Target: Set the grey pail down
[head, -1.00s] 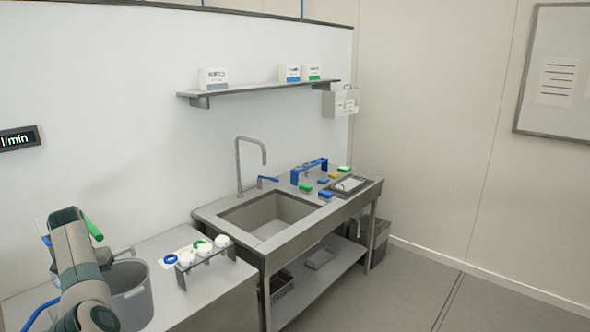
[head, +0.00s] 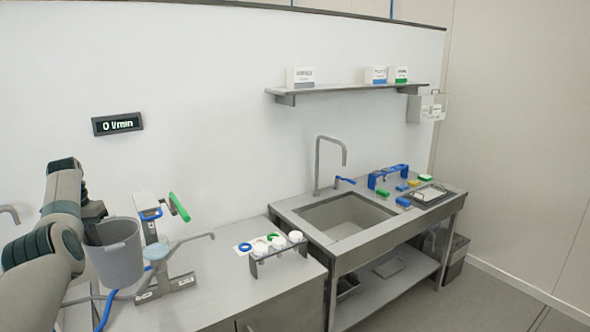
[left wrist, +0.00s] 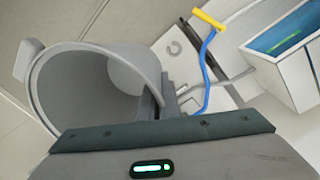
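The grey pail (head: 118,262) is an open bucket at the left of the head view, beside the counter-top dispenser. My left gripper (head: 97,226) is at the near-left side of its rim and appears shut on it. In the left wrist view the pail (left wrist: 95,85) fills the left, with its open mouth and empty-looking inside showing; the gripper (left wrist: 168,98) meets its wall. The pail looks roughly upright in the head view. I cannot tell whether its bottom touches anything. My right gripper is not in view.
The dispenser (head: 152,235) has a green lever (head: 179,207) and a blue hose (head: 107,309). A rack of white-capped tubes (head: 278,250) stands on the counter (head: 215,270), with bare room in front. A sink (head: 345,215) lies to the right. A wall display (head: 118,124) reads 0 l/min.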

